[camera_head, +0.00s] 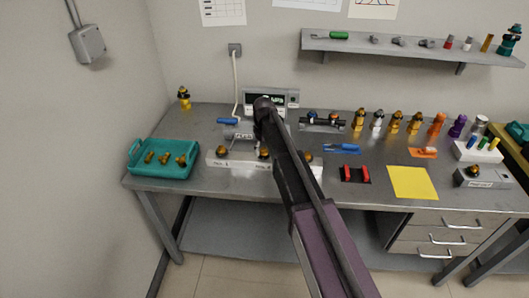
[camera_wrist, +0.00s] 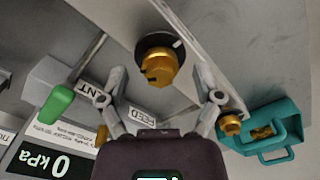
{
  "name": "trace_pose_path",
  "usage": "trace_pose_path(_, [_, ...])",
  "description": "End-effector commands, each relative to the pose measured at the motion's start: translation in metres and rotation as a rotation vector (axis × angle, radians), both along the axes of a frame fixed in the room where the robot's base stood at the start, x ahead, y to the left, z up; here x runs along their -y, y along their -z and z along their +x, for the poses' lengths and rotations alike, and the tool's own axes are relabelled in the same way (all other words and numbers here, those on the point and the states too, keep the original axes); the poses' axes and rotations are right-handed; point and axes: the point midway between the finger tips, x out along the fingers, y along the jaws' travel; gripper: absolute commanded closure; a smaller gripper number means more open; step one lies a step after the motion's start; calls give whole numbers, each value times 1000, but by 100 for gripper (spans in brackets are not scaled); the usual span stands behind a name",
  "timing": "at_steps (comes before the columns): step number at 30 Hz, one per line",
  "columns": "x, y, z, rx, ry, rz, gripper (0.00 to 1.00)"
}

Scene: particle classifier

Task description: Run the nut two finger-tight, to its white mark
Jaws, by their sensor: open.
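In the wrist view a brass nut (camera_wrist: 160,70) sits against a round black collar (camera_wrist: 152,45). A short white mark (camera_wrist: 177,44) shows at the collar's upper right. My gripper (camera_wrist: 161,78) is open, with one finger on each side of the nut in the picture and a gap on both sides. I cannot tell how deep the fingertips reach along it. Which number this nut bears is not readable. In the head view my arm hides the gripper and part of the pale block (camera_head: 232,164), where brass nuts (camera_head: 221,151) show in a row.
A teal tray (camera_head: 147,172) with brass parts stands at the bench's left; it also shows in the wrist view (camera_wrist: 290,108). A green handle (camera_wrist: 57,104) and a display reading 0 kPa (camera_wrist: 45,160) lie left of the nut.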

Motion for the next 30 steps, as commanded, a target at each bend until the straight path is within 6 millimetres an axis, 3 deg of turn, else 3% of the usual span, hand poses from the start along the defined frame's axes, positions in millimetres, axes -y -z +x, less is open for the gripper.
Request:
trace_pose_path(12, [0, 2, 0, 0, 0, 0, 17])
trace_pose_path(18, [0, 2, 0, 0, 0, 0, 76])
trace_pose_path(21, [0, 2, 0, 0, -1, 0, 100])
trace_pose_path(23, [6, 2, 0, 0, 3, 0, 100])
trace_pose_path(30, [1, 2, 0, -1, 14, -2, 100])
